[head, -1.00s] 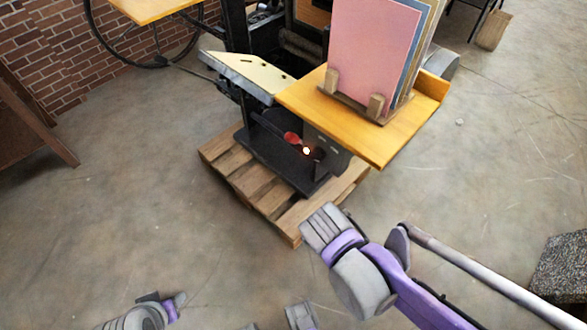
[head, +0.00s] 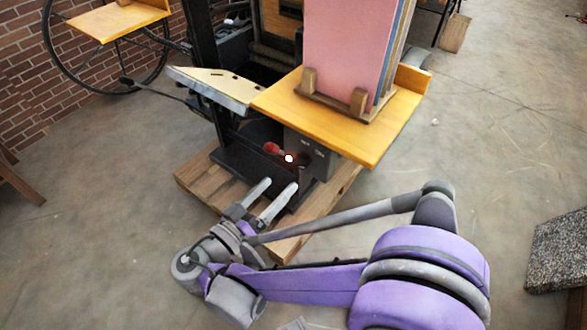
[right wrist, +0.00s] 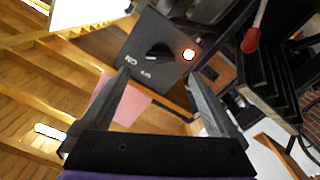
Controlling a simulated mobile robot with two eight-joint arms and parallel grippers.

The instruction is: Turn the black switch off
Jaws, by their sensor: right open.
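The black switch (right wrist: 158,52) is a dark rotary knob on a dark grey box (right wrist: 150,30) with white markings. A lit lamp (right wrist: 189,55) glows beside it. In the head view the lamp (head: 289,158) glows under the wooden shelf, low on the press, and the switch itself cannot be made out. My right gripper (head: 281,185) reaches over the pallet toward the box. It is open and empty. In the right wrist view its fingertips (right wrist: 158,78) stand to either side of and below the switch, apart from it. My left gripper is not in view.
A red-handled lever (head: 271,148) is close to the lamp. The wooden shelf (head: 340,125) holds upright coloured boards (head: 345,50) and overhangs the box. The press stands on a wooden pallet (head: 200,178). A speckled block (head: 558,255) is at the right. Floor in front is clear.

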